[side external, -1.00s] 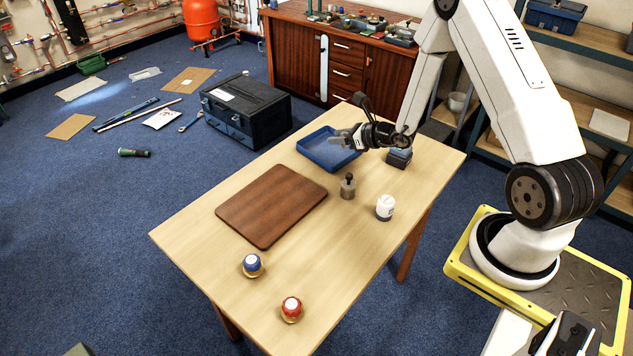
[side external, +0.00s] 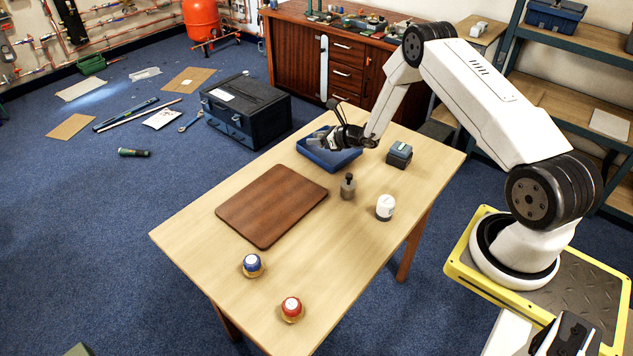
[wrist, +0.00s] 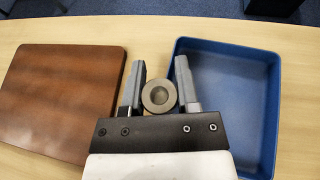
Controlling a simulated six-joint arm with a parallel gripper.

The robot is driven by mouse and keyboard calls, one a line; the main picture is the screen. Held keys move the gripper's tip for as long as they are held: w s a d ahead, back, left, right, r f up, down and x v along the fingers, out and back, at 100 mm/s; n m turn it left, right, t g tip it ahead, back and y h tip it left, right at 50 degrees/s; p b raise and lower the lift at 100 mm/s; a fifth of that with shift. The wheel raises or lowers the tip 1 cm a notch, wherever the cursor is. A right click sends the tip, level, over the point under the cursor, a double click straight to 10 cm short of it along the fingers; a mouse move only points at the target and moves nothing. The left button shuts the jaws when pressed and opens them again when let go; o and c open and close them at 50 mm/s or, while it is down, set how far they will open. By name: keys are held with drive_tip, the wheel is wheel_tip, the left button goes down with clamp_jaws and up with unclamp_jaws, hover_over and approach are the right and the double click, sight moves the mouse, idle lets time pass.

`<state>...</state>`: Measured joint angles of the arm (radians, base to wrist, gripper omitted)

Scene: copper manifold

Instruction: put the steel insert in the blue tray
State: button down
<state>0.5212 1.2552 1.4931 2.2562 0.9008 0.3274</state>
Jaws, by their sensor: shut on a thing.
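The steel insert (wrist: 159,96) is a grey ring with a round hole, held between the two fingers of my gripper (wrist: 160,88). In the side view my gripper (side external: 318,141) is at the tray's left side and the insert cannot be made out. The blue tray (side external: 343,163) is a shallow open box at the table's far end. In the wrist view the tray (wrist: 232,47) lies just right of the insert, with the right finger by its left rim. Its visible floor is empty. The height above the table is hard to tell.
A brown board (side external: 271,205) lies left of the tray. Blue (side external: 252,264) and red (side external: 292,308) capped parts are at the near end. The right near table is clear.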

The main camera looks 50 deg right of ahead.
sight(306, 151)
drive_tip(key=shift+w+d+f, duration=0.25)
drive_tip(key=shift+w+f, duration=0.55)
drive_tip(key=shift+f, duration=0.2)
drive_tip(key=shift+w+f, duration=0.1)
drive_tip(key=shift+f, duration=1.6)
drive_tip(key=shift+f, duration=0.3)
drive_tip(key=shift+c, duration=1.7)
unclamp_jaws()
